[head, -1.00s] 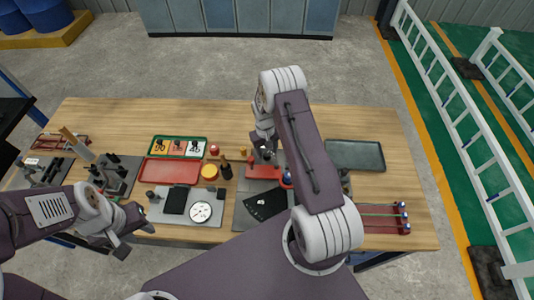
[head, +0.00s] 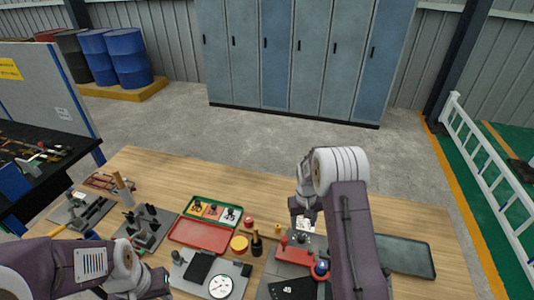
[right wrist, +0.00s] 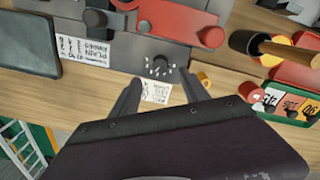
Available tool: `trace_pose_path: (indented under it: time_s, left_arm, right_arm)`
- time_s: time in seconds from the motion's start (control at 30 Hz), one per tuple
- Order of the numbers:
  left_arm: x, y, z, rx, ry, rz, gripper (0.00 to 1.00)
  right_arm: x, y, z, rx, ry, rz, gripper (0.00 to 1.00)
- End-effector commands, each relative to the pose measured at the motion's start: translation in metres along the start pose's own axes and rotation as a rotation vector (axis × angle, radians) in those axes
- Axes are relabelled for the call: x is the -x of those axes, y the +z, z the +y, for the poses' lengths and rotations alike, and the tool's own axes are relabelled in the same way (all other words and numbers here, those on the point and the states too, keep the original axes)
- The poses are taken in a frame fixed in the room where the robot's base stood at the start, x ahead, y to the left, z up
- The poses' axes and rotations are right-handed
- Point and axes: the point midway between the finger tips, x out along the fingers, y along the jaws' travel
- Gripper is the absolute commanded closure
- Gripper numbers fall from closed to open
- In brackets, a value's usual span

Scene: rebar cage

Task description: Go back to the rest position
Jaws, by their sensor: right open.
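My right gripper (head: 303,222) hangs over the wooden workbench (head: 400,215), just behind the grey fixture with the red lever (head: 292,254). In the right wrist view the gripper (right wrist: 160,84) is open, with its two dark fingers apart and nothing between them. Beyond the fingertips are a white label and the fixture's grey plate (right wrist: 120,52); the red lever (right wrist: 185,22) lies farther up. My left gripper (head: 150,288) is low at the left, by the bench's front edge; its jaw state is unclear.
A red tray (head: 200,235), a yellow round piece (head: 239,243) and a white dial (head: 221,286) lie left of the right arm. A dark tray (head: 405,256) is to its right. Blue lockers (head: 290,60) stand behind; a white railing (head: 480,160) is at right.

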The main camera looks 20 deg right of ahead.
Motion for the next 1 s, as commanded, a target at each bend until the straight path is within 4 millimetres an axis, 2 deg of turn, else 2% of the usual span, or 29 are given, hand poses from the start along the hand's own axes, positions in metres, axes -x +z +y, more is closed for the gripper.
trace_pose_path:
  time_s: [0.07, 0.13, 0.2, 0.27, 0.37, 0.47, 0.6, 0.73, 0.8, 0.87, 1.0]
  left_arm:
    - [-0.003, 0.000, 0.000, 0.000, 0.000, 0.000, 0.64]
    - [-0.008, 0.001, 0.000, 0.000, 0.000, 0.000, 0.64]
    - [-0.017, 0.002, 0.000, 0.000, 0.000, 0.000, 0.64]
    - [-0.025, 0.003, -0.001, 0.000, 0.000, 0.000, 0.64]
    - [-0.037, 0.004, -0.001, 0.000, 0.000, 0.000, 0.64]
    - [-0.047, 0.005, -0.001, 0.000, 0.000, 0.000, 0.64]
    - [-0.057, 0.006, -0.001, 0.000, 0.000, 0.000, 0.64]
    - [-0.058, 0.006, -0.001, 0.000, 0.000, 0.000, 0.64]
    - [-0.056, 0.006, -0.001, 0.000, 0.000, 0.000, 0.64]
    - [-0.056, 0.006, -0.001, 0.000, 0.000, 0.000, 0.64]
    - [-0.056, 0.006, -0.001, 0.000, 0.000, 0.000, 0.64]
  right_arm:
    - [-0.003, -0.001, -0.002, 0.005, 0.000, 0.001, 0.46]
    - [0.006, -0.010, -0.008, 0.020, 0.003, 0.035, 0.46]
    - [0.027, -0.021, -0.018, 0.044, 0.008, 0.093, 0.46]
    - [0.046, -0.017, -0.030, 0.069, 0.007, 0.127, 0.46]
    - [0.070, 0.009, -0.052, 0.105, -0.003, 0.162, 0.46]
    - [0.083, 0.048, -0.070, 0.127, -0.020, 0.182, 0.46]
    - [0.081, 0.115, -0.085, 0.133, -0.046, 0.179, 0.46]
    - [0.069, 0.167, -0.087, 0.112, -0.060, 0.140, 0.46]
    - [0.061, 0.184, -0.086, 0.095, -0.062, 0.112, 0.46]
    - [0.056, 0.193, -0.085, 0.086, -0.063, 0.094, 0.46]
    - [0.054, 0.193, -0.086, 0.066, -0.067, 0.103, 0.46]
